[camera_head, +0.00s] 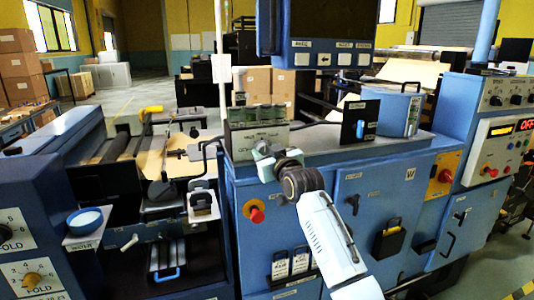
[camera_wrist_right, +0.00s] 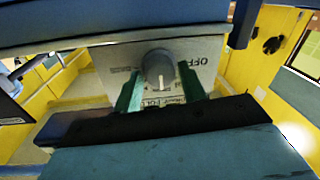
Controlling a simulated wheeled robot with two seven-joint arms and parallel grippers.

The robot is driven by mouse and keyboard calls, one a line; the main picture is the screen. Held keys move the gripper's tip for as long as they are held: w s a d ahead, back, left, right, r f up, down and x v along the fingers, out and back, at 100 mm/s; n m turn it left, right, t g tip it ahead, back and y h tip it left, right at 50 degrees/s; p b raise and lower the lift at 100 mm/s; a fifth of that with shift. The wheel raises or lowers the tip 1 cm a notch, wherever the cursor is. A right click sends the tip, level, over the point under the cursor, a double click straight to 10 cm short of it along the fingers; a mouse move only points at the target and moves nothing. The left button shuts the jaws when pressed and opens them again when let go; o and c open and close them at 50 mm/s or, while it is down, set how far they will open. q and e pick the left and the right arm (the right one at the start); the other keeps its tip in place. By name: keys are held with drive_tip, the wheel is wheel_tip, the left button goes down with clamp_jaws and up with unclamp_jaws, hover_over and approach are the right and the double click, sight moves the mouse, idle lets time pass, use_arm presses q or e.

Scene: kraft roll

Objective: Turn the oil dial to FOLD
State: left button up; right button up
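The oil dial (camera_wrist_right: 158,67) is a round grey knob on a pale plate (camera_wrist_right: 203,65) in the right wrist view. OFF is printed at the plate's upper right, and smaller lettering below is partly hidden. A light mark seems to show at the knob's lower edge, but I cannot tell its exact setting. My right gripper (camera_wrist_right: 160,88) is open, its two green fingers on either side of the knob's lower part, with gaps visible. In the head view my right gripper (camera_head: 264,153) is at the small labelled panel (camera_head: 243,143) on the blue cabinet, hiding part of it. My left gripper is not in view.
A hanging screen (camera_head: 318,28) is above the panel. A black switch plate (camera_head: 360,121) and a blue pot (camera_head: 399,112) stand to the right on the counter. A red-knobbed yellow plate (camera_head: 254,211) is below my gripper. Rollers and brown paper (camera_head: 172,158) lie left.

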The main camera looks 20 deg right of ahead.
drive_tip(key=c, duration=0.6)
drive_tip(key=shift+m, duration=0.3)
drive_tip(key=m+p, duration=0.2)
drive_tip(key=m, duration=0.1)
drive_tip(key=m+p, duration=0.1)
drive_tip(key=m, duration=0.1)
drive_tip(key=m+p, duration=0.1)
drive_tip(key=m, duration=0.2)
drive_tip(key=shift+f+t+h+p, duration=0.1)
drive_tip(key=shift+t+h+p, duration=0.2)
drive_tip(key=shift+t, duration=0.1)
drive_tip(key=shift+m, duration=0.4)
drive_tip(key=o, duration=1)
drive_tip(key=shift+c, duration=0.2)
